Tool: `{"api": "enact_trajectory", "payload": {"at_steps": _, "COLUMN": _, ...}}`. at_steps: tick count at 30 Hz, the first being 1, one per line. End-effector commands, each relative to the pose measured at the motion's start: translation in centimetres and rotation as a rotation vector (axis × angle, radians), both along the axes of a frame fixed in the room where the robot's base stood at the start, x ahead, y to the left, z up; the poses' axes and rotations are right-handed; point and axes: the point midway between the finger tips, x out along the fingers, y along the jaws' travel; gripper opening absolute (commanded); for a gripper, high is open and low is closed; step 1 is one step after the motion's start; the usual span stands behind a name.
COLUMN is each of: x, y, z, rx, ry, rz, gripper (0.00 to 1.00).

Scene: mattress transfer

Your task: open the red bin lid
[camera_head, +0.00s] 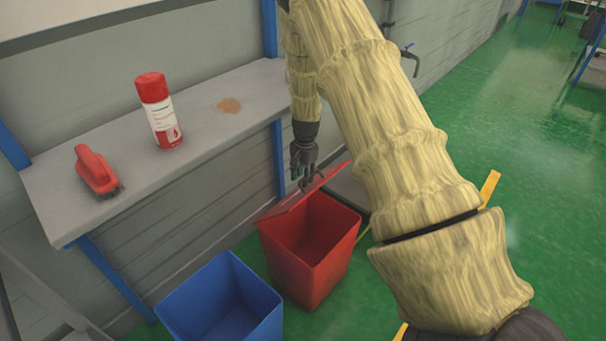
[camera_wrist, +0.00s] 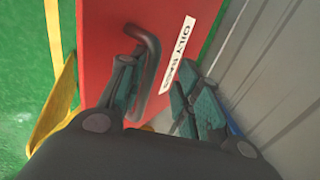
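The red bin (camera_head: 312,245) stands on the green floor with its inside showing. Its red lid (camera_head: 290,200) is raised along the back edge and tilted, seen almost edge-on. In the wrist view the lid (camera_wrist: 105,35) fills the middle, with a white "OILY RAGS" label (camera_wrist: 178,55) and a dark bent handle (camera_wrist: 150,75). My gripper (camera_head: 304,172) is at the lid, pointing down. In the wrist view its fingers (camera_wrist: 155,80) are apart, with the handle between them, close to the left finger. I cannot tell whether they touch.
A blue bin (camera_head: 215,300), open-topped, stands left of the red bin. A grey wall shelf (camera_head: 60,190) holds a red-and-white spray can (camera_head: 160,112) and a red brush (camera_head: 96,170). A grey wall is close behind the lid. The green floor at right is largely clear.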

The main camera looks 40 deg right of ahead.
Motion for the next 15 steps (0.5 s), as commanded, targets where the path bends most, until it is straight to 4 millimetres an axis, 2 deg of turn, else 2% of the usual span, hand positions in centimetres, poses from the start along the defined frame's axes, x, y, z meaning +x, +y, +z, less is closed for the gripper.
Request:
{"api": "enact_trajectory", "payload": {"at_steps": 10, "x": 0.0, "y": -0.2, "z": 0.8, "rx": -0.002, "ry": 0.0, "rz": 0.001, "gripper": 0.32}}
{"api": "enact_trajectory", "payload": {"at_steps": 15, "x": -0.1, "y": -0.2, "z": 2.6, "rx": -0.003, "ry": -0.002, "rz": 0.001, "gripper": 0.32}}
